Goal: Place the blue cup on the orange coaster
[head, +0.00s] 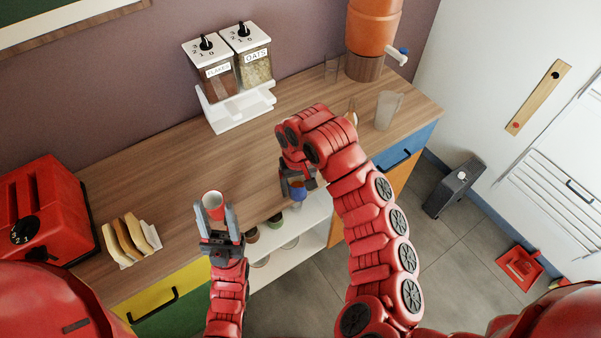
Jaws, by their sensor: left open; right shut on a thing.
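My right gripper (297,177) is shut on the blue cup (298,193), near the front edge of the wooden counter. Only part of the blue cup shows below the fingers; the gripper and arm hide the rest. My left gripper (217,218) is open at the front of the counter, with a red cup (213,200) between or just beyond its fingertips. I cannot tell whether the fingers touch the red cup. I cannot make out the orange coaster in this view.
A red toaster (37,215) and bread slices (127,239) stand at the left. Two dispensers (229,75) stand at the back. An orange drink container (372,30) and a clear pitcher (387,110) are at the right. The counter's middle (180,150) is clear. Items sit on a shelf below.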

